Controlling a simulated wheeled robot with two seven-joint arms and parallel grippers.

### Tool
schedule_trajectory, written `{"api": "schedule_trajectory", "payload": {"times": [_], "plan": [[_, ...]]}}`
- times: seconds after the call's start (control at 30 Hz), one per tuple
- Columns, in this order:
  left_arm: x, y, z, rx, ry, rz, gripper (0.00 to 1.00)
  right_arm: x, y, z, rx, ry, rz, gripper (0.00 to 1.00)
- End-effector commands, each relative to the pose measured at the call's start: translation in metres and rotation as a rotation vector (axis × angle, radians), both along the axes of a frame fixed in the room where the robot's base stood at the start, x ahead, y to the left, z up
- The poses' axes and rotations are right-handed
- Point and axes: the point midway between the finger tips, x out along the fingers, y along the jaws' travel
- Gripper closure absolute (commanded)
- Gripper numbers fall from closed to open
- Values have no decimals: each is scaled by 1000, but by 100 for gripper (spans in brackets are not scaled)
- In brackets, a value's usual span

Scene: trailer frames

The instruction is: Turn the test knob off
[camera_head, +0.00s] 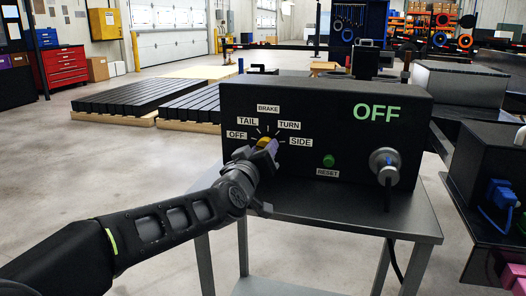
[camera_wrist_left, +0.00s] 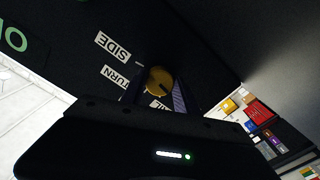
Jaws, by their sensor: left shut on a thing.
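A black test box (camera_head: 325,105) stands on a grey metal table. Its yellow knob (camera_head: 264,141) sits among the labels OFF, TAIL, BRAKE, TURN and SIDE. My left gripper (camera_head: 265,152) is at the panel, shut on the knob and partly covering it. In the left wrist view, the knob's round yellow face (camera_wrist_left: 158,80) shows between the fingers, with a dark mark on it. I cannot tell which label the knob points to. The display (camera_head: 376,112) on the box reads OFF in green. My right gripper is not in view.
A green RESET button (camera_head: 328,161) and a round metal socket (camera_head: 385,166) are on the panel right of the knob. The table (camera_head: 345,212) carries the box. Black slatted platforms (camera_head: 140,94) lie behind. Open floor is at the left.

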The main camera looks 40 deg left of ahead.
Motion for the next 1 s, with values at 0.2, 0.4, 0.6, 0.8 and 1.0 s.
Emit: {"api": "schedule_trajectory", "payload": {"times": [0.2,0.4,0.6,0.8,1.0], "plan": [[0,0,-2,-3,3,-1,53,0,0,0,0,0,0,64],[0,0,-1,-1,2,-1,42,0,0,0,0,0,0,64],[-1,0,0,0,1,0,42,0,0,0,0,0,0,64],[-15,-5,3,-1,-1,0,42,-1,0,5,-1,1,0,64],[-47,-16,3,-1,0,1,42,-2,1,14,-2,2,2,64]]}}
